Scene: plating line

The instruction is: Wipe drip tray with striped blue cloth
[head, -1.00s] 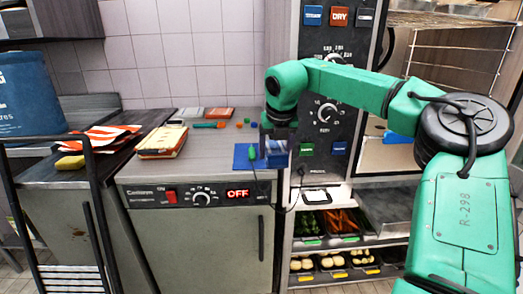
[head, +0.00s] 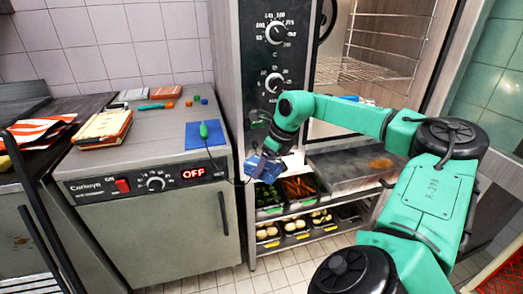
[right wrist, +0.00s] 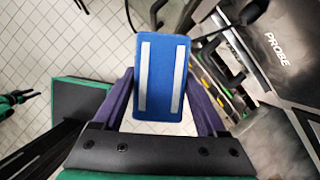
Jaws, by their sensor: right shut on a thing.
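The striped blue cloth (right wrist: 162,75) is a blue block-like pad with two pale stripes, seen in the right wrist view between the fingers of my right gripper (right wrist: 163,100). In the head view, my right gripper (head: 268,158) is shut on the cloth (head: 259,170) and holds it in front of the shelf unit, right of the counter. A grey metal tray (head: 340,172), which looks like the drip tray, lies to the right of the gripper below the oven opening. A brown stain (head: 381,163) shows on it. The cloth is apart from the tray. My left gripper is out of view.
The counter (head: 180,140) holds a blue mat (head: 206,142) with a green probe (head: 204,130), a stack of booklets (head: 102,129) and small coloured blocks. Vegetable bins (head: 298,187) sit below the gripper. A dark cable hangs beside the cloth.

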